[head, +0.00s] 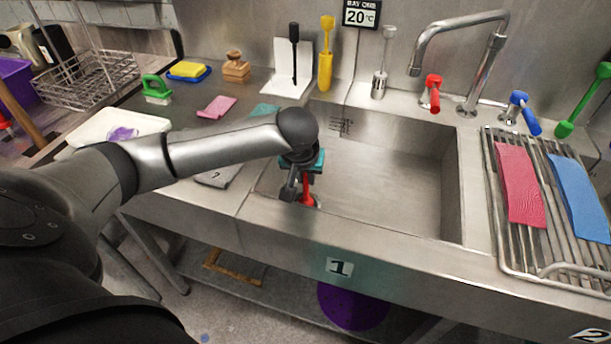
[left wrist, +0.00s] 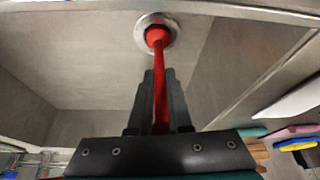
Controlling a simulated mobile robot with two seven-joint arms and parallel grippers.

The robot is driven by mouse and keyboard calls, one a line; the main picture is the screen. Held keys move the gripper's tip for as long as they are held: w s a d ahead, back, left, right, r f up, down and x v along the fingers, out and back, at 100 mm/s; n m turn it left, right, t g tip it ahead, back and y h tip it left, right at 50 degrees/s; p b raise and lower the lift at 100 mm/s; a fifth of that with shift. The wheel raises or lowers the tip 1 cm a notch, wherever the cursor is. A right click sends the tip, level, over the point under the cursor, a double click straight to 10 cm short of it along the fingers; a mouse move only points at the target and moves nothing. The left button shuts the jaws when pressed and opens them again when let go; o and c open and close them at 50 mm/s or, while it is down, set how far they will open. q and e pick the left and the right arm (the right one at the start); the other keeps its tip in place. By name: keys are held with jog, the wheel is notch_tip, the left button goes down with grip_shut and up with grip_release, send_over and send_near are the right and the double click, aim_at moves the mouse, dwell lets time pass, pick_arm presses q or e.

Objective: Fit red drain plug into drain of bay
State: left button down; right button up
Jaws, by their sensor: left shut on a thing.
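My left gripper (head: 298,190) reaches down into the left front part of the sink of bay 1 (head: 385,180). It is shut on the red drain plug (head: 306,194), which is largely hidden by the gripper in the head view. In the left wrist view the fingers (left wrist: 159,78) hold the plug's long red stem (left wrist: 160,100). The plug's red head (left wrist: 157,36) lies over the round metal drain ring (left wrist: 171,22), within its outline. I cannot tell whether the head is seated in the drain or just above it. My right gripper is not in view.
The sink's walls and front rim (head: 340,238) surround the gripper. A tap (head: 470,60) with a red lever (head: 433,92) and a blue lever (head: 524,112) stands behind. A rack (head: 540,250) holding red and blue cloths is at right. The sink's right side is empty.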

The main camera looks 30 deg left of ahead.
pick_arm(q)
jog(key=c, duration=0.8)
grip_release()
jog(key=shift+c, duration=0.2)
jog(key=shift+s+r, duration=0.1)
jog(key=shift+r, duration=0.2)
jog(key=p+v, duration=0.3)
jog(key=v, duration=0.8)
jog(key=shift+s+r+p, duration=0.2)
jog(key=shift+r+p, duration=0.05)
jog(key=shift+p, duration=0.05)
